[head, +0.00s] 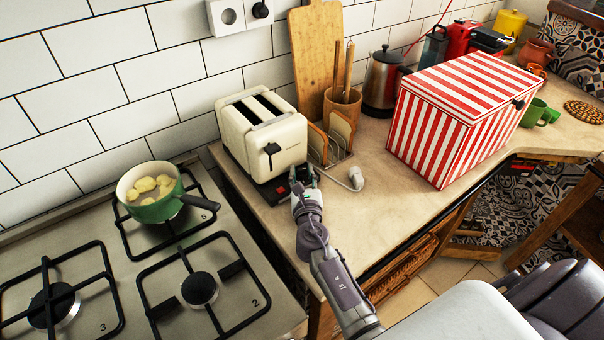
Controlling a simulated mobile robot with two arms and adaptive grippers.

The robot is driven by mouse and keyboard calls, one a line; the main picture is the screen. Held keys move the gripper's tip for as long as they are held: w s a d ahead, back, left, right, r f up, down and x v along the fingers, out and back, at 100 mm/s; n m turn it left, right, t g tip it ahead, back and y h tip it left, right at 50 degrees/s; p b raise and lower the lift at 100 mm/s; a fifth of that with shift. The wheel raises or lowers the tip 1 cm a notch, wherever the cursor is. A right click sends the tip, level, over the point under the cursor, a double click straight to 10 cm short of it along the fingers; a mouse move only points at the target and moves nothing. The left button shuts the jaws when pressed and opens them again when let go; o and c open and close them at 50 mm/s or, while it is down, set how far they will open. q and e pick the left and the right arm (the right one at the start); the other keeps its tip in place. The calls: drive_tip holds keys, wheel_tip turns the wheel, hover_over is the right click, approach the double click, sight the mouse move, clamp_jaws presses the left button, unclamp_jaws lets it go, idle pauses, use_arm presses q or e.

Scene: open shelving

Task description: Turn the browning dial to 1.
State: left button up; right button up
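A cream toaster (262,136) with two slots stands on the counter against the tiled wall. A black lever (272,149) sits high on its front face. My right gripper (301,178) is at the lower right of the toaster's front, close to its base. A small red spot (281,190) shows on the dark lower edge beside the gripper. The browning dial cannot be made out; the gripper may cover it. The fingers are small and partly hidden, so their opening and any contact are unclear. My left gripper is not in view.
A green pot (150,192) sits on the stove (93,268) to the left. A toast rack (338,140) and a white plug (356,178) are right of the gripper. A red-striped box (455,118) stands farther right. The counter (372,212) is clear in front.

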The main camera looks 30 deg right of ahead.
clamp_jaws()
drive_tip(key=n+y, duration=0.2)
drive_tip(key=shift+d+t+y, duration=0.2)
drive_tip(key=shift+t+y, duration=0.1)
drive_tip(key=shift+t, duration=0.1)
drive_tip(key=n+y, duration=0.2)
drive_tip(key=y, duration=0.1)
drive_tip(key=shift+d+f, duration=0.1)
drive_tip(key=shift+f, duration=0.05)
drive_tip(key=shift+n+y+b, duration=0.9)
drive_tip(key=shift+y+b, duration=0.25)
drive_tip(key=shift+y, duration=0.55)
